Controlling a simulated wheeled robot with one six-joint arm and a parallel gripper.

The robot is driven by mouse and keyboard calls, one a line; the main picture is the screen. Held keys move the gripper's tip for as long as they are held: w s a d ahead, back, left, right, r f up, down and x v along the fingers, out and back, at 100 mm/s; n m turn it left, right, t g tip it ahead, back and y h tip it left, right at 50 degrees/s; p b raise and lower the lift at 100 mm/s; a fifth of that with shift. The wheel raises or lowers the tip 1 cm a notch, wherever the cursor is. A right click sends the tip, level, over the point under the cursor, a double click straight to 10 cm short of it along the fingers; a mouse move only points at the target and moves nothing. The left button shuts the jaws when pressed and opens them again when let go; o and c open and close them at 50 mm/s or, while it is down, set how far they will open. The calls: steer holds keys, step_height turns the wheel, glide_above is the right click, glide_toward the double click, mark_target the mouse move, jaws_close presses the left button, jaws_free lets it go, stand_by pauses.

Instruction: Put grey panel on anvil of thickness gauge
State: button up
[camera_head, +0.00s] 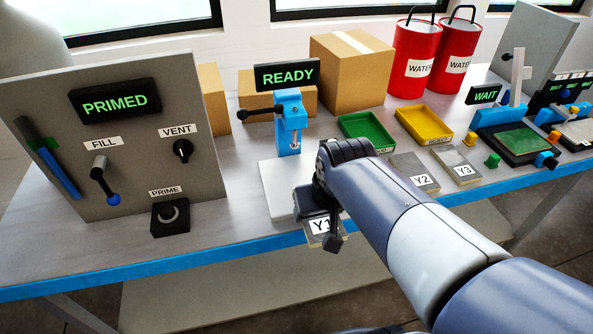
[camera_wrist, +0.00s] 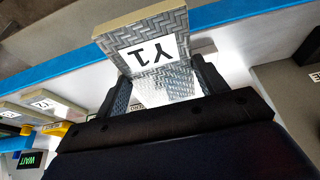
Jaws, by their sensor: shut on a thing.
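My gripper (camera_head: 318,203) is shut on a grey woven-pattern panel labelled Y1 (camera_head: 326,232). In the wrist view the panel (camera_wrist: 130,38) projects beyond the jaws (camera_wrist: 160,82), its label upside down. In the head view it is at the bench's front edge, in front of the thickness gauge. The gauge (camera_head: 288,128) is a blue stand with a black lever, under a READY sign (camera_head: 287,75). Its pale base plate (camera_head: 275,180) is partly hidden by my gripper. I cannot make out the anvil clearly.
Grey panels Y2 (camera_head: 408,166) and Y3 (camera_head: 449,159) lie to the right, near a green tray (camera_head: 366,137) and a yellow tray (camera_head: 424,134). The PRIMED control board (camera_head: 150,140) stands left. Cardboard boxes (camera_head: 350,75) and red WATER cans (camera_head: 415,45) are behind.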

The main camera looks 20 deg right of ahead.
glide_above(299, 178)
steer(key=s, duration=0.1)
steer(key=shift+s+p, duration=0.2)
steer(key=shift+p, duration=0.25)
steer(key=shift+w+f, duration=0.1)
steer(key=shift+f, duration=1.7)
steer(key=shift+f+b, duration=0.2)
steer(key=shift+b, duration=0.15)
steer(key=o, duration=1.1)
steer(key=shift+r+p, duration=0.3)
steer(key=shift+r, duration=0.25)
steer(key=p+v, duration=0.1)
steer(key=v, duration=1)
steer(key=shift+s+r, duration=0.2)
